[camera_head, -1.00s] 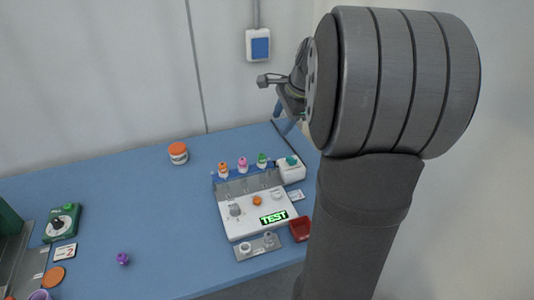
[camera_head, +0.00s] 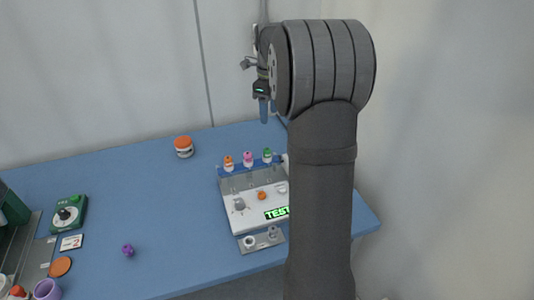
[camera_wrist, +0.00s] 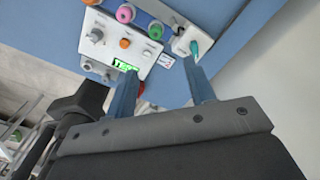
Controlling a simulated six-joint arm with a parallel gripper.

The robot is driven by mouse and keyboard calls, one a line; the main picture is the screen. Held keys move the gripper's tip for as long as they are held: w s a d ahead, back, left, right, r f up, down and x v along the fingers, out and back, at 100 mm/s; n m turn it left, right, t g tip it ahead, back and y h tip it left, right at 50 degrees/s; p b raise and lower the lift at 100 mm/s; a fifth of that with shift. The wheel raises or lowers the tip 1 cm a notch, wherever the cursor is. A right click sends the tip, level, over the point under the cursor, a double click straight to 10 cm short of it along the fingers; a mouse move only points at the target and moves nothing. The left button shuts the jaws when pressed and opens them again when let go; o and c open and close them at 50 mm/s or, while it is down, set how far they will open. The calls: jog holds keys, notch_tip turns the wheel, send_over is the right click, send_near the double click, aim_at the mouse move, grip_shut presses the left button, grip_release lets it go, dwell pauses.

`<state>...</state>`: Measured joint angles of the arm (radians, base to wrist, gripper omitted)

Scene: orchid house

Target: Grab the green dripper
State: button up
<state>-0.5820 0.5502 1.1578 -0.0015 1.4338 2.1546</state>
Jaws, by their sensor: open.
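The green dripper (camera_head: 267,155) is a small bottle with a green cap. It stands at the right end of a row in a rack, beside a pink dripper (camera_head: 248,158) and an orange dripper (camera_head: 229,163). In the wrist view the green dripper (camera_wrist: 156,31) shows from above, beyond the fingertips, with the pink one (camera_wrist: 125,14) to its left. My gripper (camera_head: 264,112) is open and empty, its blue fingers pointing down, above and apart from the rack. Both fingers of my gripper (camera_wrist: 163,80) show apart in the wrist view.
A white device (camera_head: 245,215) with a lit TEST display is in front of the rack. An orange-lidded jar (camera_head: 184,147) stands behind left. The blue table (camera_head: 130,195) is mostly clear at centre left.

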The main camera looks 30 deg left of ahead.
send_over(267, 149)
jog(key=f, duration=0.9)
jog(key=shift+w+d, duration=0.2)
jog(key=shift+w, duration=0.1)
jog(key=shift+s+a+f, duration=0.1)
jog(key=shift+s+f, duration=0.1)
jog(key=shift+f, duration=1.15)
jog(key=shift+s+a+f, duration=0.1)
jog(key=shift+s+f, duration=0.05)
jog(key=shift+f, duration=1.15)
jog(key=shift+c, duration=0.4)
jog(key=c, duration=1)
